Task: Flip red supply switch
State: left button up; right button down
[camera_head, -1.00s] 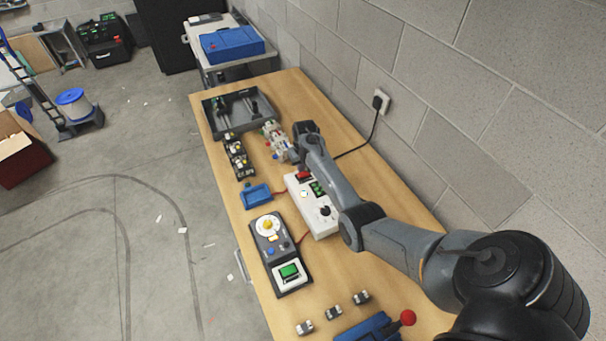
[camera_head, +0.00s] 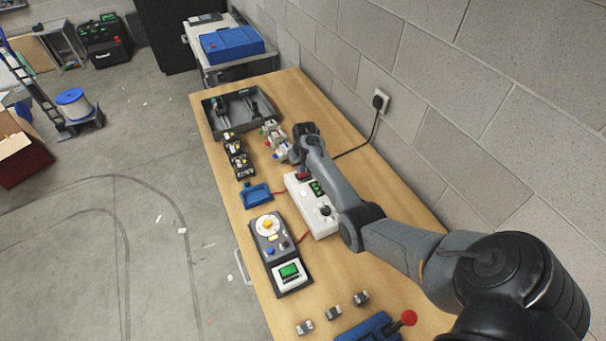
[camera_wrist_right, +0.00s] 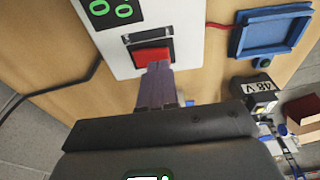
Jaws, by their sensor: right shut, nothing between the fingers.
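The white supply unit (camera_head: 318,222) stands on the wooden bench, with a green display and a black knob on top. Its red switch (camera_wrist_right: 153,56) sits in a dark frame near one end of the unit; it also shows in the head view (camera_head: 303,176), partly behind my arm. My right gripper (camera_wrist_right: 155,70) is shut and empty. In the right wrist view its fingertips overlap the near edge of the red switch; I cannot tell whether they touch it. In the head view the right gripper (camera_head: 296,160) is largely hidden by its wrist. My left gripper is not in view.
A blue tray (camera_head: 257,196) lies beside the supply unit. A dark control box (camera_head: 283,264) with a yellow knob is nearer. A grey bin (camera_head: 213,122) stands at the far end. A black cable (camera_head: 372,132) runs to the wall socket. The wall borders the bench's right.

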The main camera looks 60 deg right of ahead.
jog(key=shift+f, duration=0.45)
jog(key=shift+f+b, duration=0.25)
jog(key=shift+b, duration=0.15)
jog(key=shift+r+p, duration=0.65)
jog(key=shift+p, duration=0.1)
notch_tip(320, 180, up, 6)
jog(key=p, duration=0.6)
jog(key=shift+f, duration=0.1)
